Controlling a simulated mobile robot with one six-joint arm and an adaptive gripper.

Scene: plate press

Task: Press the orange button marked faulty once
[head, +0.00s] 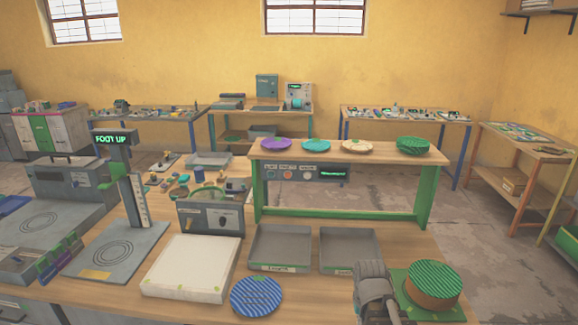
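A grey control panel (305,174) hangs under the raised wooden shelf. It carries a row of small round buttons with pale labels above them and a dark display with green text at its right end.
Two grey trays (279,264) lie in front of the panel. A striped blue plate (256,297) and a white block (191,267) lie to their left. A round green-topped brown object (433,279) sits beside my gripper. Plates (276,145) stand on the shelf.

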